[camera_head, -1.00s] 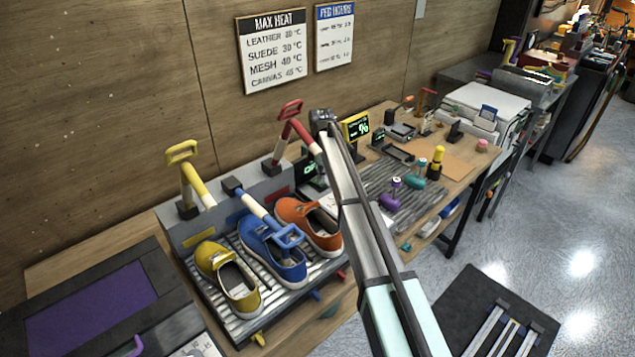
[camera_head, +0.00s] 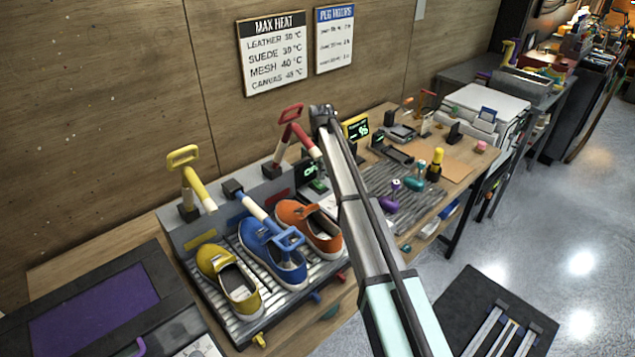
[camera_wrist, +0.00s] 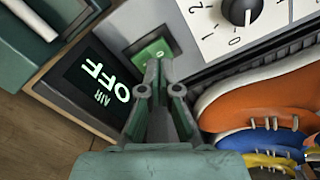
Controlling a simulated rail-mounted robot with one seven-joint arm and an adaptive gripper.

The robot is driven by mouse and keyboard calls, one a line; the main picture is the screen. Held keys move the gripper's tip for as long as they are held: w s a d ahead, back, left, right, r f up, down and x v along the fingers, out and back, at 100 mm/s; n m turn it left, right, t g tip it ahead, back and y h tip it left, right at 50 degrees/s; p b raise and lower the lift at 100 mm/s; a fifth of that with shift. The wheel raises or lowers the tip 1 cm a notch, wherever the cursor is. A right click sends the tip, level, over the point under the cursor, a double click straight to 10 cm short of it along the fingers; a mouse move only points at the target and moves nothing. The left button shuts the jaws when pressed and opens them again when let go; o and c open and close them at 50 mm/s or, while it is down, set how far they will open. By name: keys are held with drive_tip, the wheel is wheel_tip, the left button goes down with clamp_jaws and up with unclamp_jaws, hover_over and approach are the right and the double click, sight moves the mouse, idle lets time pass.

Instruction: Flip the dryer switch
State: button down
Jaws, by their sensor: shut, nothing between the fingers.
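The dryer (camera_head: 206,226) is a grey unit with a ribbed rack holding yellow, blue and orange shoes. At its right end is a dark display (camera_wrist: 97,82), lit "AIR OFF" in the wrist view; it also shows in the head view (camera_head: 308,171), partly covered. The green rocker switch (camera_wrist: 150,50) sits in a grey plate beside the display. My gripper (camera_wrist: 155,66) is shut and empty, its tips over the near side of the switch. I cannot tell whether they touch it. In the head view my arm hides the gripper.
A white dial panel (camera_wrist: 209,17) with a black knob (camera_wrist: 239,10) is close to the switch. The orange shoe (camera_wrist: 252,100) lies right of the fingers. Yellow (camera_head: 184,158) and red (camera_head: 291,114) handles rise from the dryer. Small bottles and brushes crowd the bench to the right.

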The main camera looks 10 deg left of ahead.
sight(321, 186)
drive_tip(key=shift+r+p, duration=0.8)
drive_tip(key=shift+r, duration=1.2)
